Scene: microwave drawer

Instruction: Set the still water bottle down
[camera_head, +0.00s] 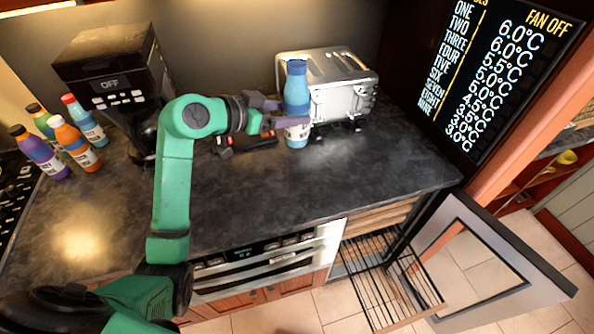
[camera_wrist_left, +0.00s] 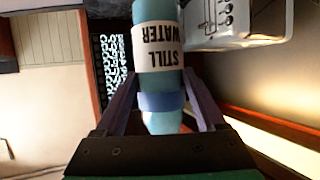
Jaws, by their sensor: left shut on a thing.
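The still water bottle (camera_head: 297,88) is blue with a white label and stands upright in front of the toaster in the head view. In the left wrist view the bottle (camera_wrist_left: 157,12) shows its STILL WATER label upside down. My left gripper (camera_head: 287,117) is shut on the bottle, and its two purple fingers (camera_wrist_left: 162,100) lie on either side of it. The bottle's lower end is close to the dark countertop (camera_head: 330,185); I cannot tell whether it touches. My right gripper is not in view.
A silver toaster (camera_head: 340,98) is right behind the bottle. A black coffee machine (camera_head: 110,75) and several coloured bottles (camera_head: 76,143) stand at the left. A dark item with red bits (camera_head: 243,143) lies left of the bottle. The counter's front right is clear. An open door (camera_head: 500,250) and a wire rack (camera_head: 385,280) stick out below.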

